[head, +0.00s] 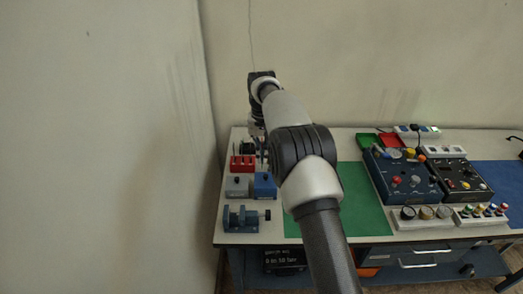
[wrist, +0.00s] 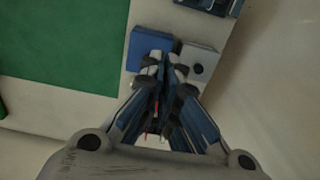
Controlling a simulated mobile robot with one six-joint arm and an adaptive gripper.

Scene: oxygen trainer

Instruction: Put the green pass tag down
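I cannot make out a green pass tag in either view. My gripper (wrist: 165,63) has its fingers close together in the wrist view, and whether a thin thing sits between them is too dark to tell. In the head view my gripper (head: 257,128) hangs over the back left corner of the table, partly hidden by my arm. Below it is a red block (head: 242,163) with upright tools in it; only bits of red show between the fingers in the wrist view.
A blue box (head: 264,185) and a grey box (head: 237,186) stand in front of the red block, with a blue vise (head: 241,217) nearer. A green mat (head: 362,190) lies to the right, its visible part bare. Control panels (head: 402,178) stand beyond it. A wall (head: 120,150) is close on the left.

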